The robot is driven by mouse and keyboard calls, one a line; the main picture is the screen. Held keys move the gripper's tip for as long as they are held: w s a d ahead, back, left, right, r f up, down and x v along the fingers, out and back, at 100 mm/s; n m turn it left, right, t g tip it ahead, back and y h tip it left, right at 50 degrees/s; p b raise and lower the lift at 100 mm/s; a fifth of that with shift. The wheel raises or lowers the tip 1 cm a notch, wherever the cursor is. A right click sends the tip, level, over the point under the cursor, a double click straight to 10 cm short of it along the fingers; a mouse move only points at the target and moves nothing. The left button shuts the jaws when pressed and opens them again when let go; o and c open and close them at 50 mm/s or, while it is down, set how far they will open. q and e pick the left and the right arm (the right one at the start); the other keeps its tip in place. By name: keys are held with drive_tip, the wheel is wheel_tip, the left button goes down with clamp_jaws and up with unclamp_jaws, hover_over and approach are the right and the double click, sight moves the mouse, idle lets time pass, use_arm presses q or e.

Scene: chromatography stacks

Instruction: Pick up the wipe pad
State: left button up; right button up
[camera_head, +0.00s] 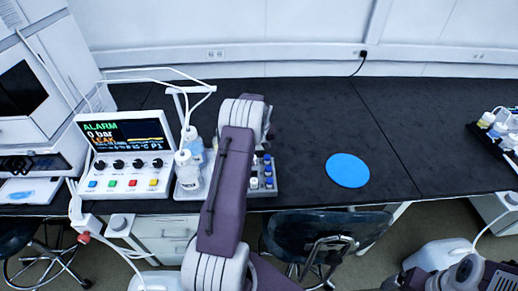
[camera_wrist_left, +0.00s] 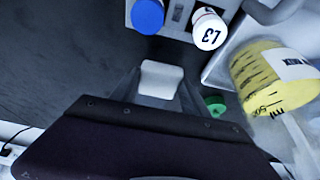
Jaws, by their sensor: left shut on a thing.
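The wipe pad (camera_wrist_left: 161,80), a small white block, shows in the left wrist view between the fingers of my left gripper (camera_wrist_left: 160,88). The gripper is shut on it, with a dark finger on either side. The pad is over or near the dark bench top; I cannot tell whether it touches it. In the head view my left arm hides the gripper and the pad. My right gripper is not in view; only part of my right arm shows at the lower right.
A vial rack (camera_wrist_left: 181,27) with blue and white L3 caps is close to my left gripper. A bottle of yellow liquid (camera_wrist_left: 272,85) and a green cap (camera_wrist_left: 215,104) are to the right. A blue disc (camera_head: 347,170) lies on the bench, with clear room around it. An alarm console (camera_head: 125,160) stands left.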

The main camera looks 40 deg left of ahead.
use_arm(q)
drive_tip(key=s+d+r+b, duration=0.1)
drive_tip(key=s+d+r, duration=0.6)
drive_tip(key=d, duration=0.2)
drive_tip(key=shift+d+r, duration=0.25)
